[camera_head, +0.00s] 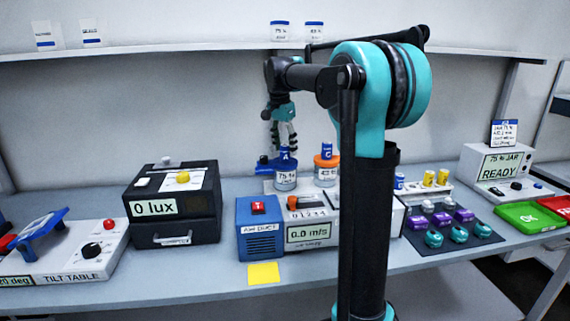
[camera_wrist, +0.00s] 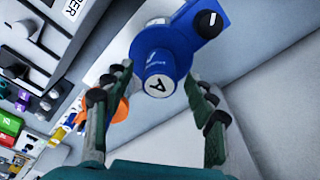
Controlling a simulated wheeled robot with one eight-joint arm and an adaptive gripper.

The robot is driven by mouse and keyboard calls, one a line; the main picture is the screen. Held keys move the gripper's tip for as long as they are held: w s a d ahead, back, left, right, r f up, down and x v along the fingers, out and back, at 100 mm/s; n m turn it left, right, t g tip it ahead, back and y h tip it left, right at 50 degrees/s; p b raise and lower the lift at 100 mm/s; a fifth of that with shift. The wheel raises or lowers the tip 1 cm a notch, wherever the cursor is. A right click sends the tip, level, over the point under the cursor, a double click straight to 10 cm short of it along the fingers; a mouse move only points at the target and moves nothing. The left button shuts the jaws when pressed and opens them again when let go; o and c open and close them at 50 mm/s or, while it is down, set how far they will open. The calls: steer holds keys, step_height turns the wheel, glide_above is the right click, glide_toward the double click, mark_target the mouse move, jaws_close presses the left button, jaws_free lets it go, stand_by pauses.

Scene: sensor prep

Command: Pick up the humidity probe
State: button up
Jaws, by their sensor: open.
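A blue cylinder marked A (camera_head: 285,154), which looks like a humidity probe, stands upright in the blue lid of a jar labelled 75 % (camera_head: 285,181). In the wrist view the blue probe (camera_wrist: 158,68) shows end-on, with its A face toward the camera. My gripper (camera_head: 283,143) is just above it, pointing down. In the wrist view my gripper (camera_wrist: 157,80) is open, with one finger on each side of the probe and visible gaps. A second blue probe (camera_head: 326,150) stands in an orange-lidded jar (camera_head: 326,175) to the right.
The air duct box (camera_head: 257,228) and its 0.0 m/s meter (camera_head: 308,234) stand in front of the jars. A dark 0 lux box (camera_head: 172,205) is at left. Coloured sensors (camera_head: 460,234) and a READY jar unit (camera_head: 500,166) are at right. A shelf (camera_head: 180,47) runs above.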

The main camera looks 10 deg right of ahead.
steer(key=shift+f, duration=0.55)
jaws_close()
